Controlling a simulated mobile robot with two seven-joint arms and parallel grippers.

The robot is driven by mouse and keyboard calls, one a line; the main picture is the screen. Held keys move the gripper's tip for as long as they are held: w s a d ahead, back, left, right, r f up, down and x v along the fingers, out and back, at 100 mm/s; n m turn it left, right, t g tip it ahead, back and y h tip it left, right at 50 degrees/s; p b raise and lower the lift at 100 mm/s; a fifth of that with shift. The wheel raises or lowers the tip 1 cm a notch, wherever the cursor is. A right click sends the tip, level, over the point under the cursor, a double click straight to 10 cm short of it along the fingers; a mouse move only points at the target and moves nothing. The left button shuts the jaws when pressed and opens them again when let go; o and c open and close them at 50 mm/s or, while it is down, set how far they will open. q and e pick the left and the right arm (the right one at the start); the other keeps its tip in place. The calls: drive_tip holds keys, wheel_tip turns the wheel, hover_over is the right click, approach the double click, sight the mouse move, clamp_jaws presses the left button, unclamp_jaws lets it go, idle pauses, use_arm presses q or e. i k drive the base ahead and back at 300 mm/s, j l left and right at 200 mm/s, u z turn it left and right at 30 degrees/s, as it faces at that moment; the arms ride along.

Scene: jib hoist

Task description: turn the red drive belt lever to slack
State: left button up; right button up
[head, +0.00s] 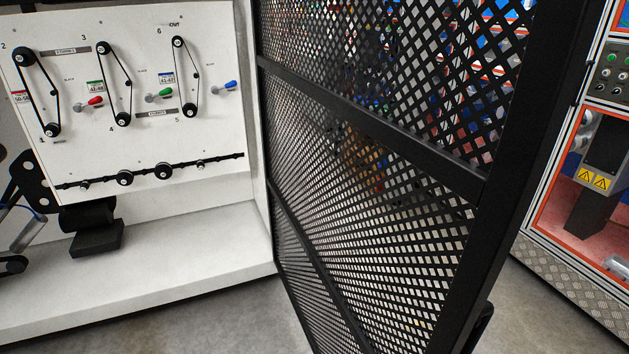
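The red drive belt lever (95,101) is on the white panel (210,135) at the upper left. Its red knob points right and slightly up from a grey pivot. A belt on black pulleys (37,90) runs to its left, and another (113,84) to its right. The small lettering around the lever is too fine to read, so its marked setting cannot be told. I make out neither of my grippers in this view, and nothing touches the lever.
A green lever (165,93) and a blue lever (230,86) sit further right on the panel. A black mesh door (380,165) stands right of it. A black unit (97,236) sits on the white ledge (190,255) below. Black parts (28,182) show at the left edge.

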sight(77, 107)
drive_tip(key=l+u, duration=0.4)
drive_tip(key=l, duration=1.35)
drive_tip(key=l+u, duration=1.05)
drive_tip(key=u, duration=0.15)
drive_tip(key=l+u, duration=0.45)
drive_tip(key=i+l+u, duration=0.1)
drive_tip(key=l+u, duration=0.2)
drive_tip(key=i+l+u, duration=0.1)
drive_tip(key=l+u, duration=0.45)
drive_tip(key=l, duration=0.3)
drive_tip(key=i+l+u, duration=0.1)
drive_tip(key=l+u, duration=0.2)
drive_tip(key=l, duration=0.25)
drive_tip(key=l+u, duration=0.25)
drive_tip(key=l, duration=0.25)
drive_tip(key=k+l+u, duration=0.25)
drive_tip(key=l, duration=0.25)
drive_tip(key=l+u, duration=0.3)
drive_tip(key=l, duration=0.25)
